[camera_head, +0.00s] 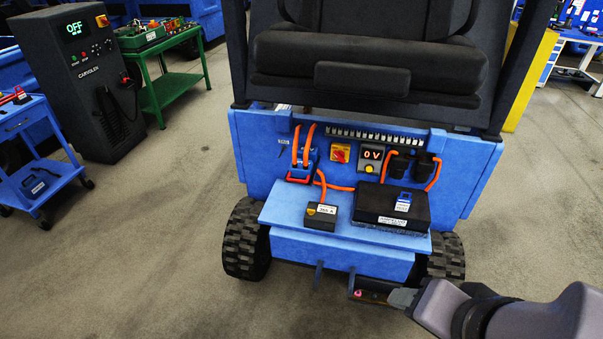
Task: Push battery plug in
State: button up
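A blue connector (306,164) with a red handle (298,180) sits at the left of the blue vehicle's rear panel (258,150). It looks like the battery plug and its socket. Two orange cables run into it from above and another leaves it to the right. I cannot tell at this size whether its halves are fully seated. My gripper (336,272) is below and to the right of it, low in front of the blue step. Its two dark fingers are spread apart with nothing visible between them.
A black box (392,206) with a blue padlock-like tag and a small dark box (321,216) sit on the step (276,208). A charger cabinet (80,80) reading OFF and a blue cart (38,170) stand left. The left floor is clear.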

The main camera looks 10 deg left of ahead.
aim_at(299, 171)
jog(key=i+j, duration=0.1)
jog(key=j, duration=0.3)
jog(key=i+j+u, duration=0.1)
jog(key=j, duration=0.3)
jog(key=i+j, duration=0.15)
jog(key=j, duration=0.25)
jog(key=i+j+u, duration=0.1)
jog(key=j, duration=0.3)
jog(key=i+j, duration=0.15)
jog(key=j, duration=0.25)
jog(key=i+j, duration=0.15)
jog(key=j, duration=0.25)
jog(key=i+j+u, duration=0.1)
jog(key=j, duration=0.25)
jog(key=i+l+u, duration=0.15)
jog(key=i+l, duration=0.2)
jog(key=i, duration=0.05)
